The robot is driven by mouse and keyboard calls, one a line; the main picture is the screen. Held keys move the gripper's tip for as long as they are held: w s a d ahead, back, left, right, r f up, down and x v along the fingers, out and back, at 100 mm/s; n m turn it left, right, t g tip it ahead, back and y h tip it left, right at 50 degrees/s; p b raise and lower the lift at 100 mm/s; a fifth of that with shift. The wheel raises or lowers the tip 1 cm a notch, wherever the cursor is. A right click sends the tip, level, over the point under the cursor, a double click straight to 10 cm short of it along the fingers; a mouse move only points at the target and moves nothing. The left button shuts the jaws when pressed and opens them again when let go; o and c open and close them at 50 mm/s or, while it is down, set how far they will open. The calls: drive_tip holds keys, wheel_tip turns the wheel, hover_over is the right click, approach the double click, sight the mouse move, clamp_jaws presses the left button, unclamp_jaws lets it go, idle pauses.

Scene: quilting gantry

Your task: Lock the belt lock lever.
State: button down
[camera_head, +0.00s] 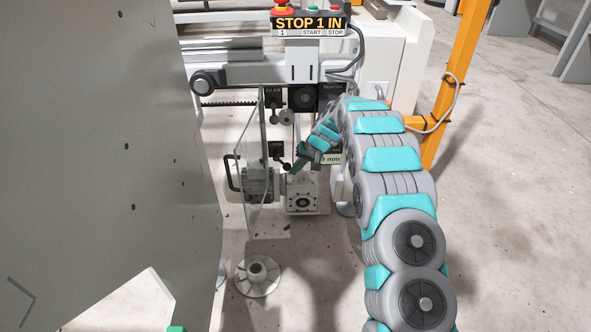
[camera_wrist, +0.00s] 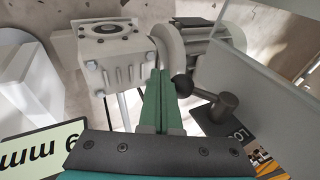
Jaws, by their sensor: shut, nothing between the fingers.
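The belt lock lever is a short dark arm with a black ball knob (camera_wrist: 182,84) on a round hub (camera_wrist: 222,108). Its dark plate (camera_wrist: 241,135) has a partly hidden label beginning "LO". In the head view the lever (camera_head: 285,165) is small, below its dark plate (camera_head: 276,149). My gripper (camera_wrist: 161,74) has its green fingers together and empty. In the wrist view the fingertips are just left of the ball knob; whether they touch it I cannot tell. In the head view my gripper (camera_head: 296,166) is just right of the knob.
A grey gearbox (camera_wrist: 118,62) and motor (camera_wrist: 216,42) lie beyond the fingers. A clear guard panel with a handle (camera_head: 232,172) stands left of the lever. An orange post (camera_head: 455,90) stands at right.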

drive_tip(key=shift+r, duration=0.1)
idle(0.3)
drive_tip(key=v, duration=0.7)
drive_tip(key=shift+r+p, duration=0.25)
drive_tip(key=shift+p, duration=0.05)
drive_tip(key=shift+s+d+r, duration=0.1)
